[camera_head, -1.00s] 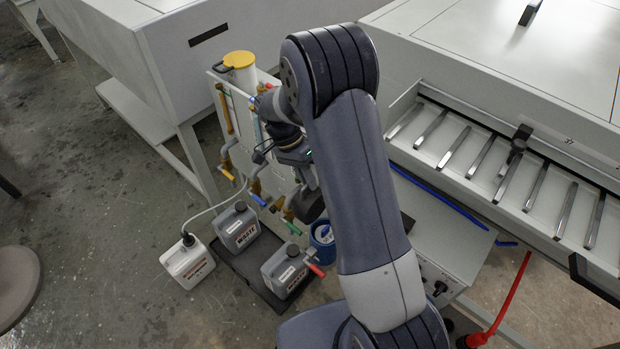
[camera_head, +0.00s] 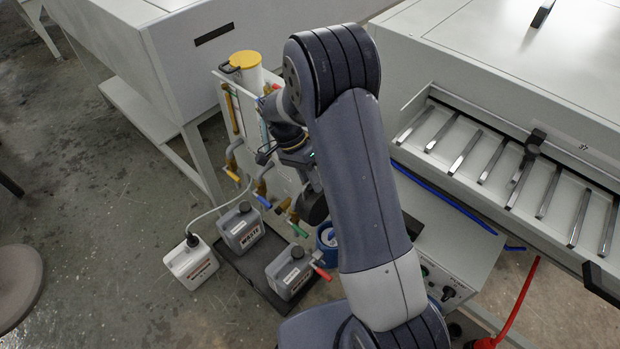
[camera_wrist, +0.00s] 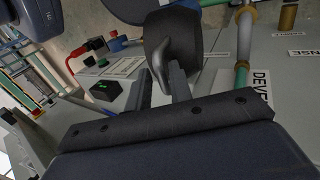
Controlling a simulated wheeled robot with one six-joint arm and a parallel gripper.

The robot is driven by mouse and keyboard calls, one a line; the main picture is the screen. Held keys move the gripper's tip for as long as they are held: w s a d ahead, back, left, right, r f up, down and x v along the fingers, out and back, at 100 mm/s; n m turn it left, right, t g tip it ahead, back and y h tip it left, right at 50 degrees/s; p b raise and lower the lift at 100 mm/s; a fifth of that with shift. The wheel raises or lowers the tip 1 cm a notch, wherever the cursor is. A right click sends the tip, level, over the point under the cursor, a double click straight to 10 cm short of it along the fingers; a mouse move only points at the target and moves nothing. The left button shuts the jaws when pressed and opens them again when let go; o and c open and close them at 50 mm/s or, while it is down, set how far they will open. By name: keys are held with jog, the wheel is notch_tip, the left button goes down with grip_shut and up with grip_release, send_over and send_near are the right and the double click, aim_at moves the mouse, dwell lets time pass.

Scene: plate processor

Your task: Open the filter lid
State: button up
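A white cylinder with a yellow lid (camera_head: 245,60) stands at the top of the white panel in the head view, with a black handle on its left side.
Pipes with coloured valve handles run down the panel. Open floor lies left.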

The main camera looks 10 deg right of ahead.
jog(key=shift+o, duration=1)
jog(key=shift+r, duration=0.15)
jog(key=v, duration=1.1)
jog(key=shift+w, duration=0.1)
jog(key=shift+c, duration=0.4)
